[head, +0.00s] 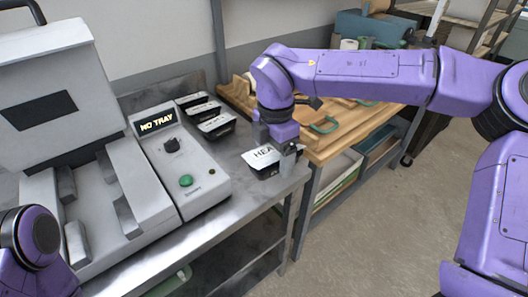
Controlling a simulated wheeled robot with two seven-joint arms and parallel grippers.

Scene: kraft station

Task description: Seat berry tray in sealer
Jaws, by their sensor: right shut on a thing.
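The sealer (95,150) stands on the metal bench at left with its lid (45,95) raised. Its bay between the pale side blocks looks empty, and its display (156,122) reads "NO TRAY". My right gripper (286,160) points down and is shut on a black tray (262,170) with a white top showing the letters "HEA". This tray is at the bench's right end; I cannot tell whether it touches the bench. The gripper hides part of it, and its contents are not visible. Part of my left arm shows at bottom left; its gripper is out of view.
Similar black trays with white tops (216,125) stand in a row behind the sealer's control panel (172,160), which has a green button. A wooden bench (350,130) with green-handled items adjoins at right. Bare metal bench top (215,205) lies between the panel and the held tray.

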